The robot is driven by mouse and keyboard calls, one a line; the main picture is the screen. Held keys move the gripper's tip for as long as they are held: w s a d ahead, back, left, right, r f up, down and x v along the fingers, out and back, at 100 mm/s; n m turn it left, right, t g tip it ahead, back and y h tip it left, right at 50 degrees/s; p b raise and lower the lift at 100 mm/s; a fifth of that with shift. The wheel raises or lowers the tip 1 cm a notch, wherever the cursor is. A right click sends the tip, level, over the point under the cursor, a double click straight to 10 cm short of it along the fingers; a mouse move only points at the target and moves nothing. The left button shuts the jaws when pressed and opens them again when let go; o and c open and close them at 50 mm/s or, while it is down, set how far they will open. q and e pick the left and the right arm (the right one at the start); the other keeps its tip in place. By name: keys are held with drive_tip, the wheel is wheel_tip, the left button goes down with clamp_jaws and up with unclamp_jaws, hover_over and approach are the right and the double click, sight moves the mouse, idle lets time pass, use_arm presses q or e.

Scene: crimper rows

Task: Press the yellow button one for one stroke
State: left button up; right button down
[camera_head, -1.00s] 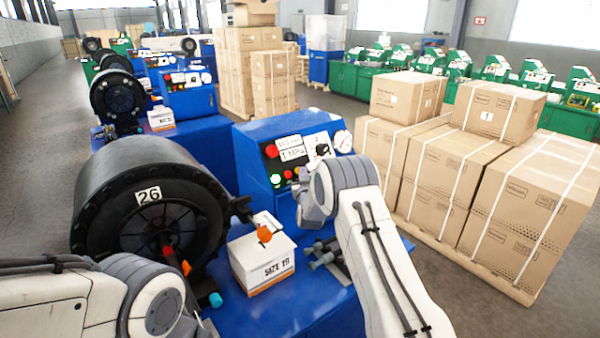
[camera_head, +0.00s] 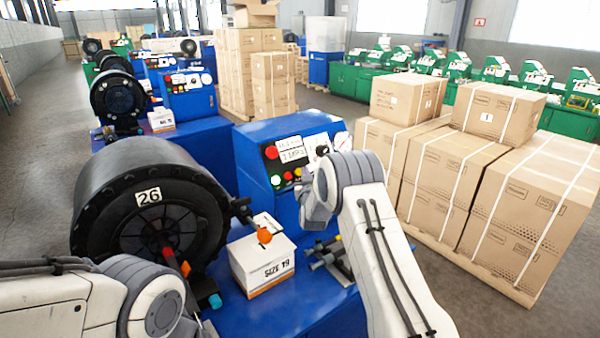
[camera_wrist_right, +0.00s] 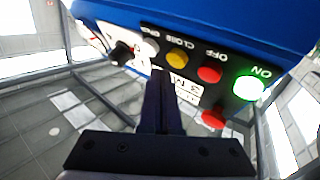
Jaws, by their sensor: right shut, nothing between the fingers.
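The yellow button (camera_wrist_right: 177,58) is on the black strip of the blue machine's control panel, between a white button (camera_wrist_right: 148,47) and a red OFF button (camera_wrist_right: 209,75). A green ON button (camera_wrist_right: 248,86) glows at the strip's end. In the head view the yellow button (camera_head: 298,172) is small, beside my right wrist. My right gripper (camera_wrist_right: 159,74) is shut and empty, its fingertips just below the strip in the picture, near the white and yellow buttons. Contact cannot be told. In the head view its fingers are mostly hidden by the wrist. My left gripper is out of view.
A large red button (camera_wrist_right: 214,118) and a black knob (camera_wrist_right: 122,55) flank the fingers. A black crimper drum marked 26 (camera_head: 150,205) and a white box marked SIZE 19 (camera_head: 262,262) are left of my right arm. Stacked cartons (camera_head: 530,210) stand to the right.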

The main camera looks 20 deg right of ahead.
drive_tip(key=s+r, duration=0.1)
drive_tip(key=s+d, duration=0.1)
drive_tip(key=s+r+p, duration=0.1)
drive_tip(key=s, duration=0.1)
drive_tip(key=shift+d+r, duration=0.2)
drive_tip(key=shift+r, duration=0.15)
idle(2.4)
drive_tip(key=s+a+f+g+y, duration=0.1)
drive_tip(key=s+a+f+g, duration=0.3)
drive_tip(key=s, duration=0.9)
drive_tip(key=s+a+n+g+y, duration=0.15)
drive_tip(key=s+g, duration=0.45)
drive_tip(key=s, duration=0.6)
drive_tip(key=s+a+f+g+y, duration=0.2)
drive_tip(key=s+a+g, duration=0.25)
drive_tip(key=s, duration=0.85)
drive_tip(key=s+a+n+g+b, duration=0.3)
drive_tip(key=s+a+n+b, duration=0.2)
drive_tip(key=s+a, duration=0.8)
drive_tip(key=shift+s+n, duration=0.95)
